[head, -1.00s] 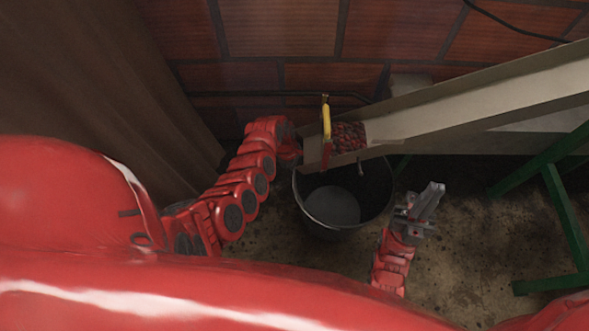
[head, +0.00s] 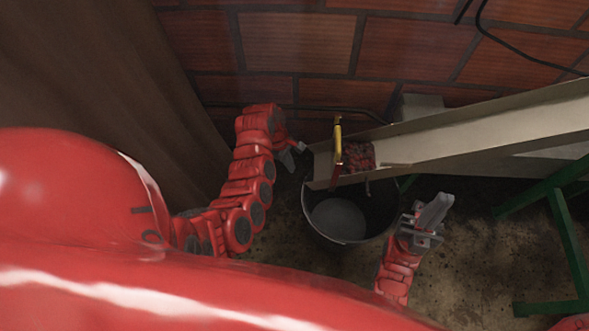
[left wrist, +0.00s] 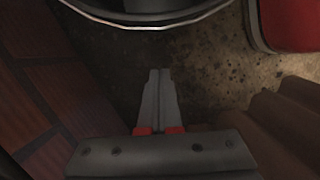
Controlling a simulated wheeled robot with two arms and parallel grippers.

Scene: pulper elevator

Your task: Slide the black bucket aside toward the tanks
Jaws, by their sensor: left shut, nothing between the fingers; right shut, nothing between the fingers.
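The black bucket (head: 345,222) stands upright on the floor in the head view, under the lower end of the chute. Its far rim is partly hidden by the chute. My left gripper (head: 294,158) is shut and empty, to the left of the chute end, above and beyond the bucket's left rim. In the left wrist view the shut fingers (left wrist: 158,84) point toward the bucket rim (left wrist: 150,20), with a gap of floor showing between. My right gripper (head: 436,208) is shut and empty, just right of the bucket. No tanks are recognisable in view.
A pale sloping chute (head: 470,132) holds small red pieces (head: 359,156) behind a gate with a yellow handle (head: 338,127). A green stand (head: 566,230) is at the right. A brick wall (head: 300,45) closes the back, a brown curtain (head: 100,70) the left.

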